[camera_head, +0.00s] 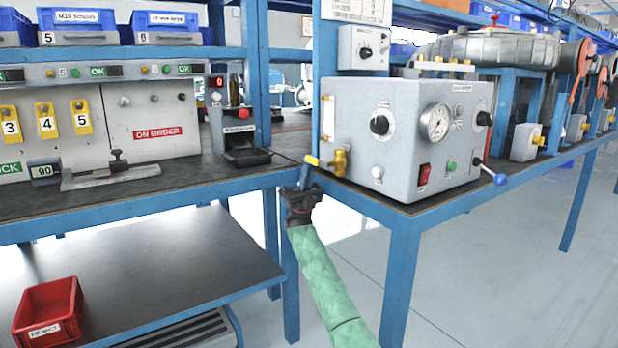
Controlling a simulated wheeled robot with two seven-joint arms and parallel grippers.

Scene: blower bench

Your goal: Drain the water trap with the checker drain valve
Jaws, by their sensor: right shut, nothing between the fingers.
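The checker is a grey box (400,135) on the corner of the blue bench, with a round gauge, knobs and a red switch. On its left side the water trap (328,118) shows as a pale upright cylinder. Below it is the brass drain valve (340,163) with a yellow lever (313,160) pointing left. My right gripper (307,174) is shut and empty, fingers up, at the lever's left end. I cannot tell whether the fingertips touch the lever. My left gripper is out of view.
A blue-knobbed lever (497,178) sticks out at the checker's right front. The bench's blue front edge and a leg (400,280) are near my right arm. A dark lower shelf (150,270) with a red reject bin (48,312) is at the left. Floor at the right is clear.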

